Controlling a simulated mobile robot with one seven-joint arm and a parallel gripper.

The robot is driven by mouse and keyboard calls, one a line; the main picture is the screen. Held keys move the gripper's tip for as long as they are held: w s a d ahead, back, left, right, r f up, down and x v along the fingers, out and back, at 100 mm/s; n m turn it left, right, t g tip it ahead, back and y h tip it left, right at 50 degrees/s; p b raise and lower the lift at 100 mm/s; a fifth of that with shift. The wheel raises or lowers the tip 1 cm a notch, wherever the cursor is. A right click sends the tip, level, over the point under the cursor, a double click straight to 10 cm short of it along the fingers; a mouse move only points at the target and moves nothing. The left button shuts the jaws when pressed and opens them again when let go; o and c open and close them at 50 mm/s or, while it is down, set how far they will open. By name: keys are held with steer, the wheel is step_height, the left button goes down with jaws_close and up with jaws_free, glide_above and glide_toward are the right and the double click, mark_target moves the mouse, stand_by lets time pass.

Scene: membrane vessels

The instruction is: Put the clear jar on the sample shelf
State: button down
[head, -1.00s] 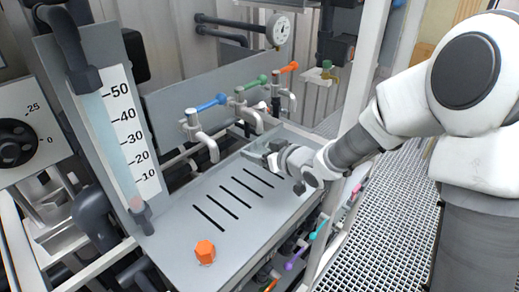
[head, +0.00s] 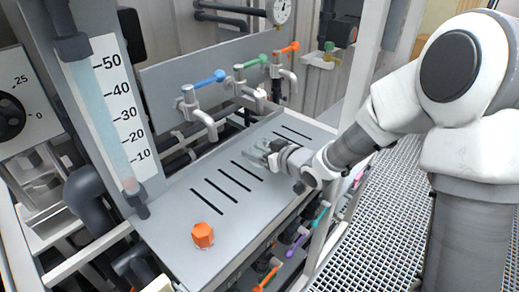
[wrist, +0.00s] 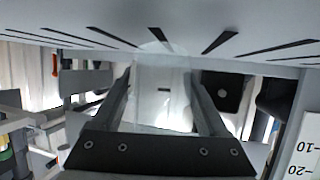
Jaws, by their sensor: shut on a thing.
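My gripper (wrist: 163,100) is shut on the clear jar (wrist: 163,85), which sits between the two fingers in the wrist view. In the head view my gripper (head: 268,152) is over the grey slotted bench top (head: 178,205), with the see-through jar (head: 254,155) at its tips. I cannot tell whether the jar touches the bench top. A small pale shelf (head: 318,62) at the back right holds a small green and yellow bottle (head: 329,50); it looks like the sample shelf.
Taps with blue (head: 207,80), green (head: 250,61) and orange (head: 284,49) handles stand behind the bench. An orange knob (head: 203,235) is at its near end. A white upright post (head: 364,60) stands between the bench and the grated floor (head: 385,215).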

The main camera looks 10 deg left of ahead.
steer(key=shift+s+d+f, duration=0.1)
steer(key=shift+f, duration=0.3)
